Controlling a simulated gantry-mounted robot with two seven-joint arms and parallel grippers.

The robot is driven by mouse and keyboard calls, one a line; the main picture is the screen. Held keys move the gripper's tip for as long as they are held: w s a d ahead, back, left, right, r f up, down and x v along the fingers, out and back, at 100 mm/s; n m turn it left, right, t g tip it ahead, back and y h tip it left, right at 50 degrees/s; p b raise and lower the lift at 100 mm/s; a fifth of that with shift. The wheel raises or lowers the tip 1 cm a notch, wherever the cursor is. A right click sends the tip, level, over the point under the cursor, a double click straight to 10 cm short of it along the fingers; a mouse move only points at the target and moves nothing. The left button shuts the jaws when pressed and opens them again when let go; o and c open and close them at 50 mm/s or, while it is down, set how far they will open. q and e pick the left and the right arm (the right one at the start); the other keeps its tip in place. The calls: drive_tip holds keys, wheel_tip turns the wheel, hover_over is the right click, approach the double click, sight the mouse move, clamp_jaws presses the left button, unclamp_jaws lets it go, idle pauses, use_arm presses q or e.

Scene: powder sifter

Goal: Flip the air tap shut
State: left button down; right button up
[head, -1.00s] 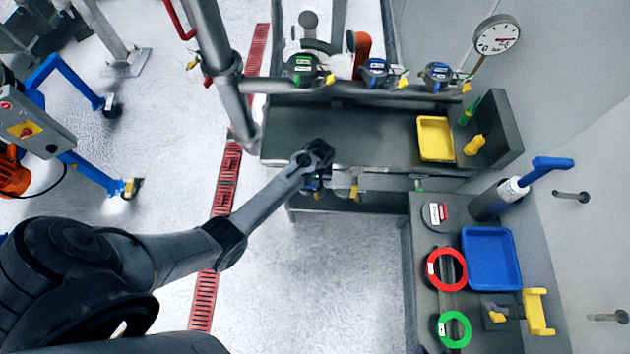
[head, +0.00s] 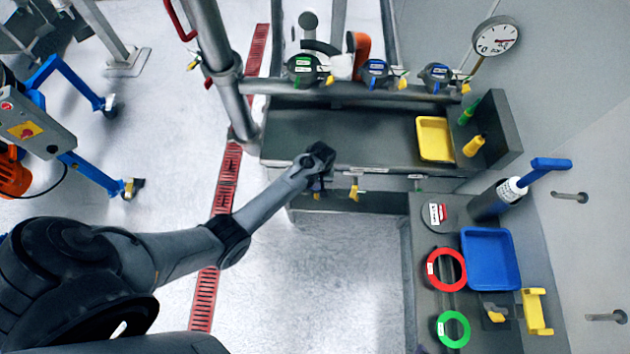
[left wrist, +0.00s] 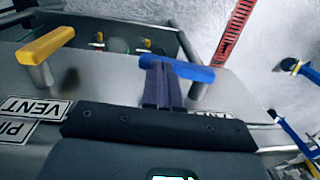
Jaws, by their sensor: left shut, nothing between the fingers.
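A blue tap handle (left wrist: 190,69) sits on a short grey post on a panel in the left wrist view. It lies crosswise. The label near it is mostly hidden by my gripper, so I cannot read it. A yellow tap handle (left wrist: 46,45) stands on its own post to the left, near a label reading "VENT"; it also shows in the head view (head: 354,191). My left gripper (left wrist: 161,66) is shut and empty, its fingertips overlapping the left part of the blue handle; I cannot tell whether they touch. It also shows in the head view (head: 317,186). My right gripper is out of view.
The dark bench (head: 370,150) lies just behind my left gripper, with a yellow tray (head: 421,152) on it. A round gauge (head: 497,39) is at upper right. A side counter holds a blue tray (head: 467,262) and rings. The floor in front is clear.

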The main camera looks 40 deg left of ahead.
use_arm(q)
drive_tip(key=shift+r, duration=0.15)
drive_tip(key=r+p, duration=0.4)
drive_tip(key=p, duration=0.1)
drive_tip(key=shift+w+d+r, duration=0.25)
drive_tip(key=shift+d, duration=0.05)
wheel_tip(320, 180, up, 9)
drive_tip(key=w+d, duration=0.1)
drive_tip(key=shift+d, duration=0.2)
drive_tip(key=shift+w, duration=0.1)
